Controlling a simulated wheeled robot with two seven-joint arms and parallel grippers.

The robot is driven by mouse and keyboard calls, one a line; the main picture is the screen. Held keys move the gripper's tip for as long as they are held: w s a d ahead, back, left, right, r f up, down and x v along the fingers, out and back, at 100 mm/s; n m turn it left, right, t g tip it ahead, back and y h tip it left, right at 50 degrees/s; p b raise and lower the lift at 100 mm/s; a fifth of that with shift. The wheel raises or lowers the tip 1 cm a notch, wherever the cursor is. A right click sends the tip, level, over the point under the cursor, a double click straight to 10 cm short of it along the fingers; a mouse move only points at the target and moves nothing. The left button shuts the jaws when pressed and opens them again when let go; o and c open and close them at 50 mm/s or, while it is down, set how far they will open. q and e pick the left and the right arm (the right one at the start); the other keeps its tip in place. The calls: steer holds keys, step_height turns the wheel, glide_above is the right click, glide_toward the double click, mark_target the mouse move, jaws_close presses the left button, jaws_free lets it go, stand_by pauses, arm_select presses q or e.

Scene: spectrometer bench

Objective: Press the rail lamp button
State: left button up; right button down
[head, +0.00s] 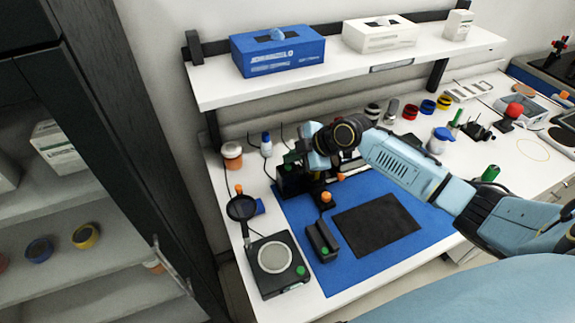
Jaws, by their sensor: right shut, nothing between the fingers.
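My right arm reaches in from the right over the blue mat (440,222). Its gripper (296,160) is at the back left of the mat, close to a dark device (288,180). It is shut and holds nothing that I can see. The fingertips are small and partly lost against the dark parts behind them, so I cannot tell whether they touch anything. I cannot make out the rail lamp button for certain; the wrist and gripper cover part of that area. My left gripper is not in view.
A shelf (330,83) with a blue box (278,52) and a white box (380,35) runs above the bench. A dark instrument with a round plate (273,257), a magnifier (241,207) and a small black block (322,240) stand at the left. A black pad (376,227) lies bare.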

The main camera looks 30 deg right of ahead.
steer(key=shift+f, duration=0.15)
stand_by(0.3)
steer(key=shift+f+b, duration=0.3)
steer(key=shift+b, duration=0.1)
steer(key=shift+f, duration=0.3)
steer(key=shift+r, duration=0.15)
stand_by(0.4)
steer(key=shift+r+p, duration=0.3)
steer(key=shift+r, duration=0.3)
step_height(320, 180, up, 6)
steer(key=p, duration=0.4)
steer(key=shift+p, duration=0.35)
